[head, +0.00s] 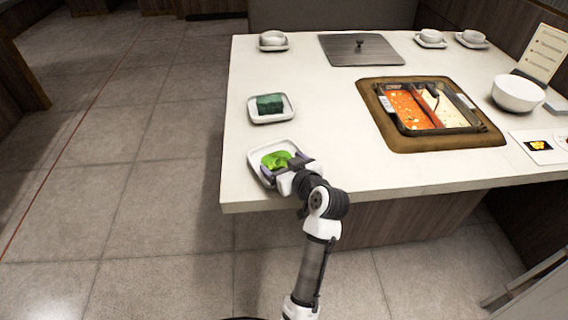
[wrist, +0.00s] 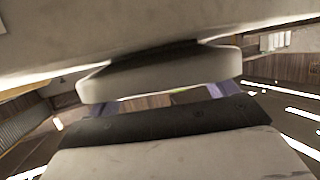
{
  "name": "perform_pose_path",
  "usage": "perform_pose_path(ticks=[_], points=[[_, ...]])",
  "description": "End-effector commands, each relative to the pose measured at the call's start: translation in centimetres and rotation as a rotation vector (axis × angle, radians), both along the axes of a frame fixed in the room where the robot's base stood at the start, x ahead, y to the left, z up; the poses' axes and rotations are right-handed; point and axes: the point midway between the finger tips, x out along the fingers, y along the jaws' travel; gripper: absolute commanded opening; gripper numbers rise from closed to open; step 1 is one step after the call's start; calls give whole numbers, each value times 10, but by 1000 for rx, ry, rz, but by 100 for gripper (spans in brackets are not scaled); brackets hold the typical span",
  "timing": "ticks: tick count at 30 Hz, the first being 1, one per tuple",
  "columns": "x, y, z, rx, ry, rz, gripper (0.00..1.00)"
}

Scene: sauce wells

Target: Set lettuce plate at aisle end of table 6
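The lettuce plate, a white square dish (head: 256,171) with green lettuce (head: 275,159), is at the front left corner of the white table (head: 340,183), by the aisle. My gripper (head: 285,170) is at the plate, its purple fingers spread apart over its front and right part. In the wrist view the plate's pale side (wrist: 160,78) fills the middle, close against the table surface (wrist: 130,25). My purple fingertips (wrist: 145,98) show wide apart near the plate's two ends. Whether they press on the plate or stand clear of it is hidden.
A white dish (head: 286,117) with a dark green block stands behind the lettuce plate. A two-part soup pot (head: 430,107) sits in the table. A grey lid (head: 360,49), cups on saucers (head: 273,41) and a white bowl (head: 518,94) stand farther off. The aisle floor at left is clear.

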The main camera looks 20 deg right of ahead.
Motion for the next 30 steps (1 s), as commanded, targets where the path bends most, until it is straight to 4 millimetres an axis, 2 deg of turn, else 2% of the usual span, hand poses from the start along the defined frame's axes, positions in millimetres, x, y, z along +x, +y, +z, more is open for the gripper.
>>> perform_pose_path(ticks=[11,14,24,30], points=[[-3,-1,5,0,-1,-1,98],[-18,-3,9,0,-2,-2,98],[-85,-10,34,-1,-1,-4,98],[-108,-12,43,-1,-1,-2,98]])
